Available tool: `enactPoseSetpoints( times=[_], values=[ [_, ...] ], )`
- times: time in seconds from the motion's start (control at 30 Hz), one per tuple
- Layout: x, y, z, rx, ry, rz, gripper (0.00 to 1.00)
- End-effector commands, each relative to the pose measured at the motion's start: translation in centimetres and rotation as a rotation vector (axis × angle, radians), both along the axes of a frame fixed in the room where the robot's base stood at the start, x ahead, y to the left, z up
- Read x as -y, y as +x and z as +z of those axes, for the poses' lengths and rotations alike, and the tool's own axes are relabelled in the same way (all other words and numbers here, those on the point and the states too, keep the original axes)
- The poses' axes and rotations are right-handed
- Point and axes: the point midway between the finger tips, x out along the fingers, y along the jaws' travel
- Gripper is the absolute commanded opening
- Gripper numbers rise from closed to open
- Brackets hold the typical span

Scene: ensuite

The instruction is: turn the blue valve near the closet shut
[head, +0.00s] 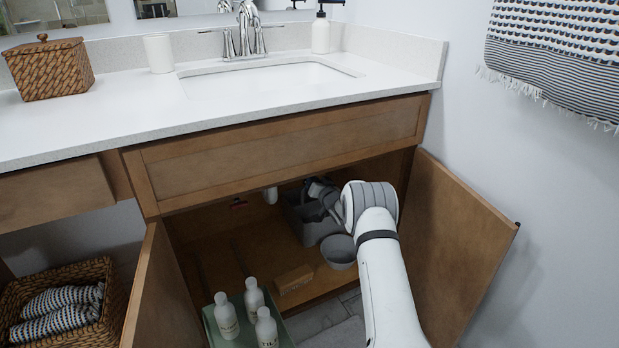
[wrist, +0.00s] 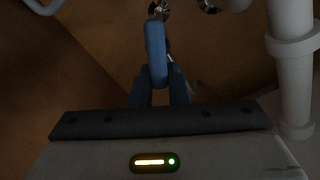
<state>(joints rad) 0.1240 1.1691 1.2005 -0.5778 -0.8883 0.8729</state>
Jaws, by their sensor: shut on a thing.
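The blue valve (wrist: 154,50) shows in the wrist view as an upright blue lever handle in front of metal fittings. My gripper (wrist: 160,88) is shut on the lower end of this handle, one finger on each side. In the head view my gripper (head: 318,190) is inside the open cabinet under the sink, at the end of my white arm. There the blue valve is hidden behind my wrist and the cabinet front.
A white drain pipe (wrist: 293,65) stands right of the valve. A grey caddy (head: 310,218), a grey bowl (head: 339,252), a brown box (head: 294,279) and white bottles (head: 227,316) are below. A small red part (head: 238,203) shows at the back. Open doors (head: 455,240) flank the cabinet.

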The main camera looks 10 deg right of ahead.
Motion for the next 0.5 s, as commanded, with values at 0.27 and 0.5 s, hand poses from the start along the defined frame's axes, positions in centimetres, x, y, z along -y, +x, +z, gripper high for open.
enactPoseSetpoints(
  times=[0.27, 0.5],
  values=[
    [0.6, 0.1, -0.6, -0.087, 0.249, 0.0, 0.0],
    [0.9, 0.2, -1.2, -0.159, 0.466, 0.0, 0.0]
  ],
)
